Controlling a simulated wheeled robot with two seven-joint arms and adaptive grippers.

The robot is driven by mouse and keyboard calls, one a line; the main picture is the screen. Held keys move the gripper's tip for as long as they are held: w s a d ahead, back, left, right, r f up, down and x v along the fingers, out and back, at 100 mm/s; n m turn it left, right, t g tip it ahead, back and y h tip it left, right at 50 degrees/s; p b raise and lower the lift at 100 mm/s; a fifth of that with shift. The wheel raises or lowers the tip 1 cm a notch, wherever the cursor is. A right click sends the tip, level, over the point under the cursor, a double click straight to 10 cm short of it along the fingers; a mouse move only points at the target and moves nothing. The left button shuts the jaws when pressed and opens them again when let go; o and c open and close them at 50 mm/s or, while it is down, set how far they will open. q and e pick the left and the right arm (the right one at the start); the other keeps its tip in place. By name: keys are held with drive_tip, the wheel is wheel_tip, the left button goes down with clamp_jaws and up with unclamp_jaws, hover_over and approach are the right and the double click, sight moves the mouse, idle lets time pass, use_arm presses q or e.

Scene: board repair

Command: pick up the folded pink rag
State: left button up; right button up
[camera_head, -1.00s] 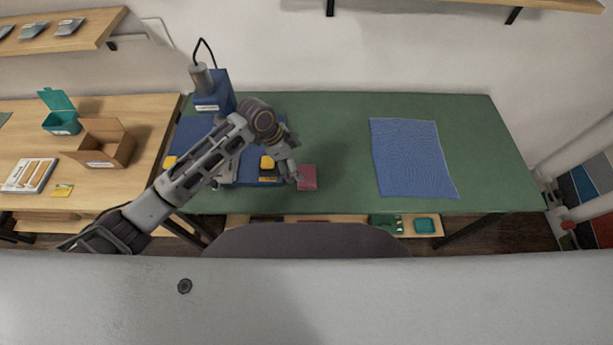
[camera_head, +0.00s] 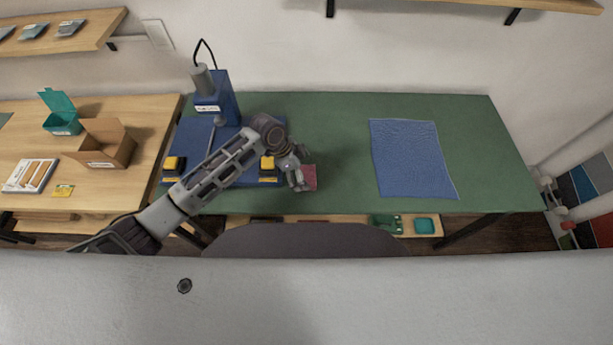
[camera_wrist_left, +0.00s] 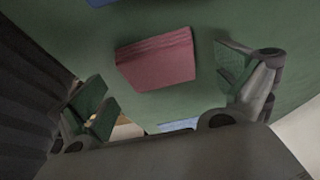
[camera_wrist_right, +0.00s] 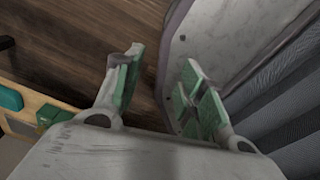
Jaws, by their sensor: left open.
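The folded pink rag (camera_head: 310,178) lies flat on the green bench top, near its front edge. In the head view my left gripper (camera_head: 299,183) is at the rag's left side and covers part of it. In the left wrist view the rag (camera_wrist_left: 157,60) lies beyond and between the spread fingers of my left gripper (camera_wrist_left: 165,85), which is open and empty. Its folded layers show along the upper edge. My right gripper (camera_wrist_right: 160,85) shows only in the right wrist view, open and empty, over the wooden floor beside a grey surface.
A blue press (camera_head: 222,100) with yellow-topped buttons (camera_head: 174,164) stands left of the rag. A blue cloth (camera_head: 412,158) lies on the bench's right. The bench between rag and cloth is clear. A cardboard box (camera_head: 107,145) sits on the left wooden table.

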sight(306, 177)
use_arm(q)
drive_tip(key=shift+x, duration=1.25)
use_arm(e)
drive_tip(key=shift+a, duration=1.05)
drive_tip(key=shift+s+d, duration=0.1)
drive_tip(key=shift+d, duration=0.05)
use_arm(q)
drive_tip(key=c, duration=0.8)
use_arm(e)
drive_tip(key=shift+d, duration=0.75)
